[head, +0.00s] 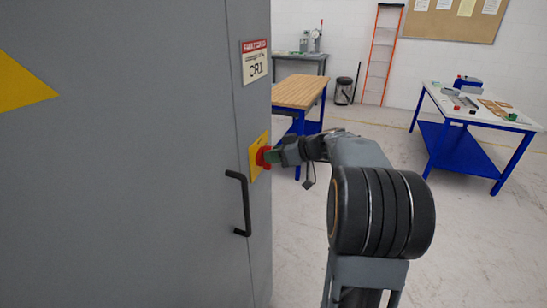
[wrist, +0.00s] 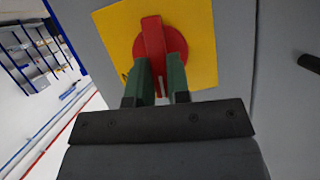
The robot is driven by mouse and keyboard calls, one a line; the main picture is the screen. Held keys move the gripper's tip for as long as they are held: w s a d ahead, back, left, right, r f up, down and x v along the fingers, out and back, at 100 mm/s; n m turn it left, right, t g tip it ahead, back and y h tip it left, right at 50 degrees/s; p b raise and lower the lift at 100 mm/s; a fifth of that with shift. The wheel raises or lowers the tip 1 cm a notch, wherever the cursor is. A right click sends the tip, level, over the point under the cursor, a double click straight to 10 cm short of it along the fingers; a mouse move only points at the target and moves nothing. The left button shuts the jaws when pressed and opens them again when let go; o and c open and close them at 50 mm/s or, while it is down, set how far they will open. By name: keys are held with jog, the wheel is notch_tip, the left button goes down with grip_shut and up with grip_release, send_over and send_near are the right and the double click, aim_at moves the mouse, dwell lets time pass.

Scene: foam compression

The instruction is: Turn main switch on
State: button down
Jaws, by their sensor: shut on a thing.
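The main switch is a red rotary knob (wrist: 152,38) on a yellow square plate (wrist: 200,30), fixed to the grey cabinet (head: 120,180). In the head view the knob (head: 262,157) shows at the cabinet's right edge, partly hidden by my gripper. My gripper (wrist: 160,68) has green fingers, one on each side of the knob's raised bar, and is shut on it. In the wrist view the bar stands nearly upright, tilted slightly. Its lower end is between the fingers. Any markings on the plate are mostly hidden.
A black door handle (head: 241,204) sticks out below and left of the switch. A wooden-topped bench (head: 300,91) stands behind, and a white-topped blue table (head: 470,112) with parts stands at right. An orange ladder (head: 381,55) leans on the back wall. Floor at right is clear.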

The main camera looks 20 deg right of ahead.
jog(key=shift+w+d+f+m+g+y, duration=0.3)
jog(key=shift+m+y, duration=0.85)
jog(key=shift+m, duration=0.9)
jog(key=shift+s+f+m+g+y, duration=0.1)
jog(key=shift+m+g+y, duration=0.25)
jog(key=shift+m+y, duration=1.25)
jog(key=shift+w+d+f+m+g+y, duration=0.3)
jog(key=shift+m+y, duration=0.35)
jog(key=shift+m, duration=1.9)
jog(key=shift+s+a, duration=0.1)
jog(key=shift+a, duration=0.05)
jog(key=c, duration=1.1)
grip_release()
jog(key=b+v, duration=0.2)
jog(key=v, duration=1.2)
jog(key=shift+a, duration=0.1)
